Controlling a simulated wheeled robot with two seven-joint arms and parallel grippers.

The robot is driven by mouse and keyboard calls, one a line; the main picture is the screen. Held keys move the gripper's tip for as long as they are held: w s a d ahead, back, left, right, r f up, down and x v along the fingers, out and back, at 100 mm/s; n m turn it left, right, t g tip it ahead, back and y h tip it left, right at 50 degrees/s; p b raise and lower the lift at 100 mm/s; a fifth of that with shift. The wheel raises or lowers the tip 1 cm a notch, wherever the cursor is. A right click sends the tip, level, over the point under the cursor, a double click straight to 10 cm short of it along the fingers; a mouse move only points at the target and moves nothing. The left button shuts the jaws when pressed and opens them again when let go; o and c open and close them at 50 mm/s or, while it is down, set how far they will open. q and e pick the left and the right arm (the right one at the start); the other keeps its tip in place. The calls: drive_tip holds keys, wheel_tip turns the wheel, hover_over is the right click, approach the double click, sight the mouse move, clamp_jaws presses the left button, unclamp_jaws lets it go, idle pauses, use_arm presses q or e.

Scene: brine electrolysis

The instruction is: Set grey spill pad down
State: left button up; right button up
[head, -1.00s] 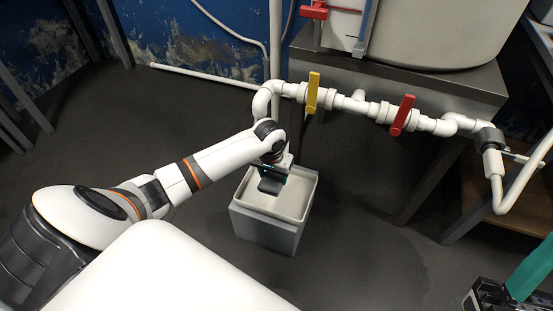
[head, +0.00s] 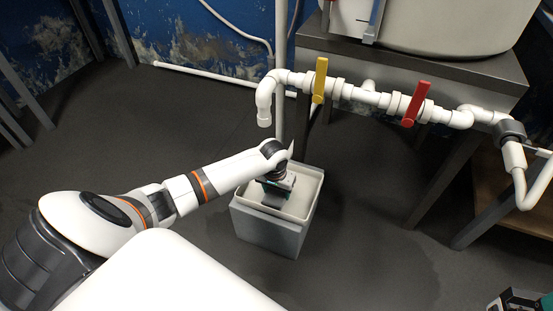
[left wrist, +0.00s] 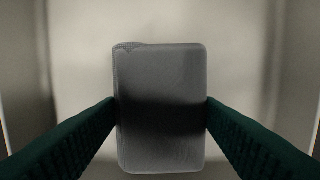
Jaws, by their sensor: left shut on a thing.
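The grey spill pad (left wrist: 160,105) is a flat rounded rectangle in the left wrist view. The two dark green fingers of my left gripper (left wrist: 160,108) press on its left and right edges. In the head view my left gripper (head: 275,188) points down into a white tray (head: 314,192) on a grey box. The pad is small and partly hidden by the gripper there. I cannot tell whether it touches the tray floor. Only a piece of my right gripper (head: 520,302) shows at the bottom right corner, and its fingers are cut off.
A white pipe run with a yellow valve handle (head: 319,80) and a red valve handle (head: 416,103) crosses behind the tray. Its open, down-turned end (head: 264,117) hangs behind my left wrist. A large white tank (head: 430,30) stands on a metal table. The dark floor around the box is clear.

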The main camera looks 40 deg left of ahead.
use_arm(q)
drive_tip(key=o, duration=0.9)
drive_tip(key=shift+f, duration=0.15)
drive_tip(key=shift+o, duration=0.2)
